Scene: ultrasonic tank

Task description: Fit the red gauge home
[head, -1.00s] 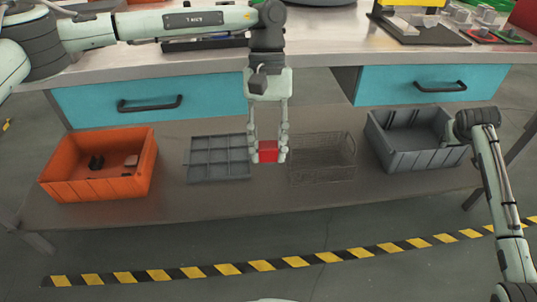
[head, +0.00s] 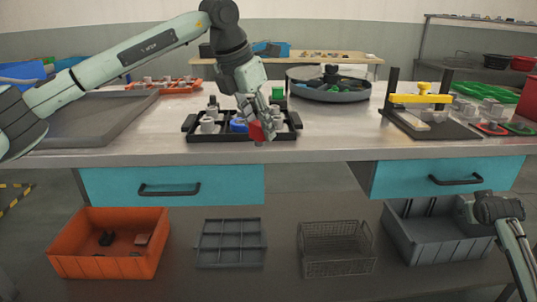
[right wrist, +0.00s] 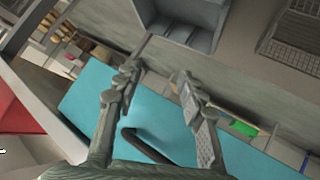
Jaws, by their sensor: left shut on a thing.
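The red gauge (head: 257,132) is a small red block in the head view. My left gripper (head: 263,115) is shut on it above the table's front part, tilted down. The gauge covers part of the front edge of a black rack (head: 215,138); I cannot tell whether they touch. The rack holds grey round pieces (head: 208,125) and a blue piece (head: 238,124); the arm hides part of it. My right gripper (right wrist: 157,76) is open and empty in the right wrist view, before a teal drawer (right wrist: 150,115).
A fixture with a yellow bar (head: 420,98) stands at the right of the table, a round grey tank (head: 330,92) behind, a green block (head: 278,91) beside it. On the shelf below are an orange bin (head: 110,265), a grey divided tray (head: 230,262), a wire basket (head: 336,266) and a grey bin (head: 445,250).

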